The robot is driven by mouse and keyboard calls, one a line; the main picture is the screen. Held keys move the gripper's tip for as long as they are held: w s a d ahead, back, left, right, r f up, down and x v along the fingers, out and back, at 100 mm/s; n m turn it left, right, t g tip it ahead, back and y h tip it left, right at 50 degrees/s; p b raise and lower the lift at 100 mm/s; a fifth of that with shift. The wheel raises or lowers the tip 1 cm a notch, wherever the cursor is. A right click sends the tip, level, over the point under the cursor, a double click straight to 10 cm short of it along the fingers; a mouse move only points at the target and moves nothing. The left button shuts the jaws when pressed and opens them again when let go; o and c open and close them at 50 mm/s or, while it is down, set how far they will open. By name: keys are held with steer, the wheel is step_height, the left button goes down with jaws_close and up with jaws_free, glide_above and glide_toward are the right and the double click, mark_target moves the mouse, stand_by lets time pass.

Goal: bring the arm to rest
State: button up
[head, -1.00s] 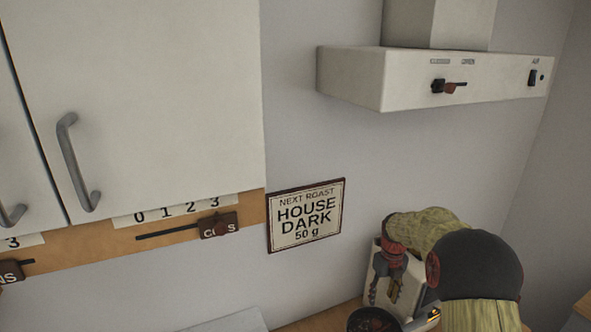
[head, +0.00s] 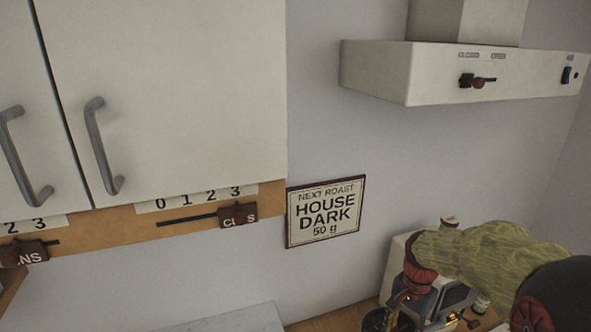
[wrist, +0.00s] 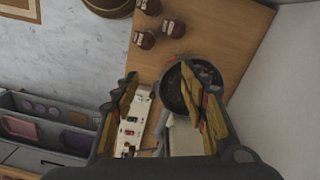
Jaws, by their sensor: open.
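My gripper shows in the wrist view (wrist: 165,105) with its two yellow-padded fingers wide apart and nothing held between them. In the head view, my arm in its yellow-green sleeve reaches in at the lower right. My gripper is low there, in front of a pale machine (head: 398,262), and partly overlaps it. The fingertips are hard to make out in that view. In the wrist view, a round dark pan (wrist: 174,88) lies beyond the fingers, partly hidden by the right one. A pale panel with small controls (wrist: 130,122) shows beside the left finger.
A white cabinet (head: 190,90) and a range hood (head: 430,85) hang above. The sign (head: 325,212) reads house dark, 50 g. A wooden counter (wrist: 215,40) carries several jars (wrist: 173,27). Grey compartments (wrist: 45,125) lie at left.

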steer(key=s+a+r+n+t+b, duration=0.2)
steer(key=s+r+n, duration=0.1)
steer(key=s, duration=0.3)
steer(key=s+a+r+n+t+b, duration=0.1)
steer(key=s+a+r+n+t, duration=0.1)
steer(key=s, duration=0.5)
steer(key=s+a+r+n+t+b, duration=0.1)
steer(key=s+a+r+n+b, duration=0.1)
steer(key=s+a+r+n, duration=0.2)
steer(key=s+r+n, duration=0.1)
steer(key=s, duration=0.2)
steer(key=shift+s+a+n+t+b, duration=0.2)
steer(key=shift+s+n+t+b, duration=0.1)
steer(key=shift+t+b, duration=0.1)
